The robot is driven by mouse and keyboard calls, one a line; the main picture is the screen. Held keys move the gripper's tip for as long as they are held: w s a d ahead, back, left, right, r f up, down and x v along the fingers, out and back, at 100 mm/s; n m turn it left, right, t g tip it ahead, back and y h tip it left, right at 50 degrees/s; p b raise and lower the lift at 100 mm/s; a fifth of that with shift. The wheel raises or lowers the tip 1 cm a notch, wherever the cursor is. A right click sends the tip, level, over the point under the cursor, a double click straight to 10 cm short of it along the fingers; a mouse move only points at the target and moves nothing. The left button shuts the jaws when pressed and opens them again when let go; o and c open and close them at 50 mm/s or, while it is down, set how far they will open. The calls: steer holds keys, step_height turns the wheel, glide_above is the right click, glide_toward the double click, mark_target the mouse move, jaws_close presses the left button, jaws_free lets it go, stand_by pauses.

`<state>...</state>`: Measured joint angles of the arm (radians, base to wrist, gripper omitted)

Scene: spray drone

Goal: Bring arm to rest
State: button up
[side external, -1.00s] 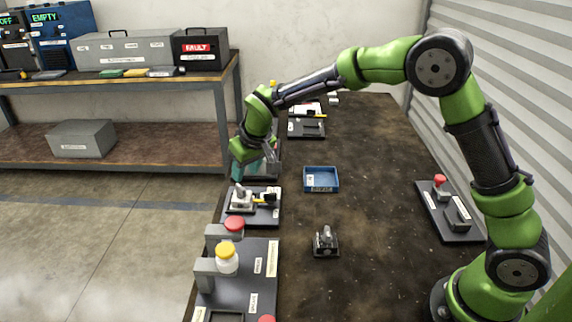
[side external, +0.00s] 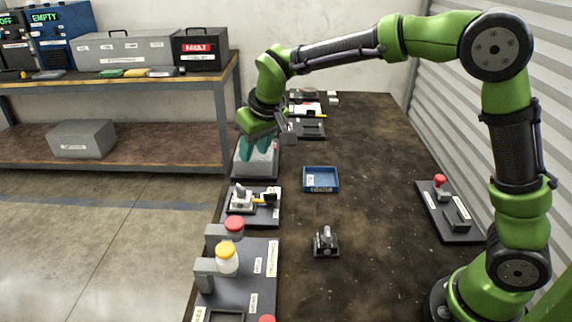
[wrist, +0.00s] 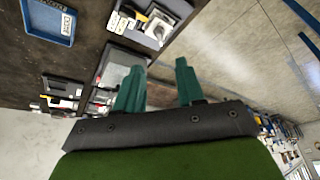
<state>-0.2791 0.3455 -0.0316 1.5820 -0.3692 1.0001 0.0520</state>
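My gripper (side external: 257,149) has teal fingers and hangs above a grey block-like fixture (side external: 256,163) on a dark plate at the table's left edge. In the wrist view the two fingers (wrist: 158,85) stand apart with nothing between them, so the gripper is open and empty. The grey fixture (wrist: 122,66) shows beyond the left finger, partly hidden by it. My arm reaches from the right front corner, arching over the table (side external: 360,150).
A blue tray (side external: 321,189) sits mid-table, with a small metal part (side external: 326,242) nearer. A plate with a yellow-and-black piece (side external: 265,197), a yellow-capped white bottle (side external: 227,260) and a red button (side external: 234,223) line the left edge. A red-button plate (side external: 440,183) is at right.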

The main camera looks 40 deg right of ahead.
steer(key=s+d+r+m+t, duration=0.1)
steer(key=s+d, duration=0.1)
steer(key=s, duration=0.6)
steer(key=s+d+r+m+t+y, duration=0.1)
steer(key=s+d+r, duration=0.1)
steer(key=s, duration=0.7)
steer(key=s+d+r+m+t+y, duration=0.1)
steer(key=s+d, duration=0.2)
steer(key=s, duration=0.5)
steer(key=shift+s+d+r+m, duration=0.2)
steer(key=shift+d+r+m, duration=0.1)
steer(key=shift+m, duration=0.1)
